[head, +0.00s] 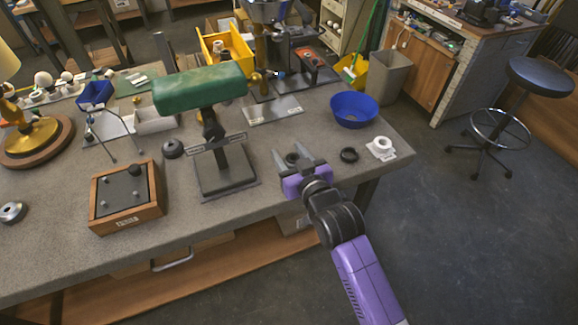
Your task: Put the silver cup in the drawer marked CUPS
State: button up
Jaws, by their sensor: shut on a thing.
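My gripper (295,156) is over the front right of the grey workbench, its fingers pointing away from me. It is shut on a small grey thing (292,158), mostly hidden between the fingers; I cannot tell if it is the silver cup. A round silver piece with a dark centre (12,212) sits at the bench's left edge. A drawer handle (172,261) shows under the bench's front edge. No label reading CUPS can be made out. A wooden box (127,207) with a dark top has a small label too small to read.
A green-shaded lamp on a stand (228,172) is left of my gripper. A dark ring (349,155), a white fitting (381,148) and a blue bowl (354,110) are to the right. A stool (540,78) stands far right.

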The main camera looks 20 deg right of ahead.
aim_at(289, 167)
jog(key=shift+f, duration=2.5)
jog(key=shift+f, duration=0.15)
jog(key=o, duration=1.4)
jog(key=shift+s+r, duration=0.1)
jog(key=shift+r, duration=0.1)
jog(key=s, duration=0.4)
jog(key=s+r, duration=0.1)
jog(key=s, duration=0.2)
jog(key=s+r, duration=0.1)
jog(key=s, duration=0.3)
jog(key=shift+s+r+b, duration=0.15)
jog(key=shift+s+b, duration=0.15)
jog(key=shift+b, duration=0.1)
